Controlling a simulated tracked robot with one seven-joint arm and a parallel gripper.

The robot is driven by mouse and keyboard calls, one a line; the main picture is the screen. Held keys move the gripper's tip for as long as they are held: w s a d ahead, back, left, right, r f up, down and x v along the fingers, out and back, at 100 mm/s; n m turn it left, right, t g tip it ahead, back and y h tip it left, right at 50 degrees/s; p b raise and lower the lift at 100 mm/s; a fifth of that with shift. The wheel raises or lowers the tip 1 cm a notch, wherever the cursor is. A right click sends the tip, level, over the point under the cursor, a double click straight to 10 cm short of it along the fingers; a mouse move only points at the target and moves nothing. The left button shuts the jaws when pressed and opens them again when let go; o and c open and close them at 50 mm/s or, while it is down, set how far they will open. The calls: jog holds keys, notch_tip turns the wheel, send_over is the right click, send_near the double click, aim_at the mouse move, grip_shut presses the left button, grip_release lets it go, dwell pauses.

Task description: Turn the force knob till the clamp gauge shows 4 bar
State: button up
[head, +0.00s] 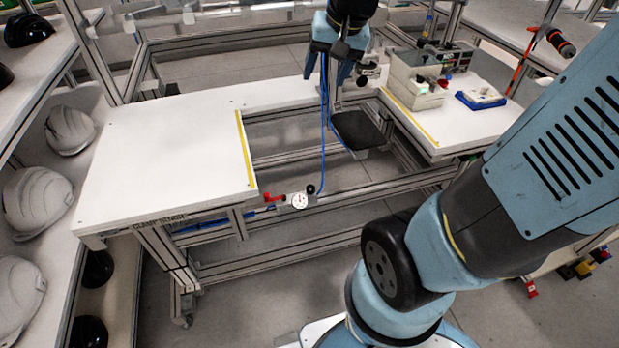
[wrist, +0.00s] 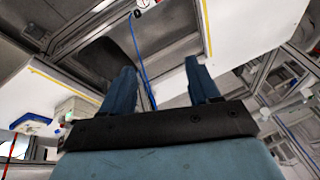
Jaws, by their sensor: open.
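The clamp gauge (head: 299,201) is a small round white dial on the front rail below the white table; its needle is too small to read. A small black knob (head: 311,189) sits just right of and above the gauge. The gauge also shows at the top edge of the wrist view (wrist: 143,3), with the dark knob (wrist: 137,14) beside it. My gripper (head: 338,78) is open and empty, high over the back of the bench, well apart from the gauge and knob. Its two blue fingers (wrist: 162,82) are spread in the wrist view.
A red lever (head: 274,197) is left of the gauge. A blue hose (head: 322,130) runs down to the knob. A black pad (head: 357,131) sits in the bench gap. A beige box (head: 415,85) and blue tray (head: 480,97) stand at right. White helmet shells (head: 38,200) line the left shelf.

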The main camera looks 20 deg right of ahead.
jog(key=w+f+m+g, duration=0.1)
jog(key=w+f+m, duration=0.1)
jog(key=w+f, duration=0.5)
jog(key=m+g+h, duration=0.2)
jog(key=m+g, duration=0.1)
jog(key=m, duration=0.5)
send_over(311, 187)
notch_tip(311, 187, down, 33)
notch_tip(311, 187, down, 12)
jog(key=shift+a+f, duration=0.1)
jog(key=shift+f, duration=0.05)
jog(key=shift+c, duration=0.2)
jog(key=c, duration=1)
jog(key=shift+n, duration=2)
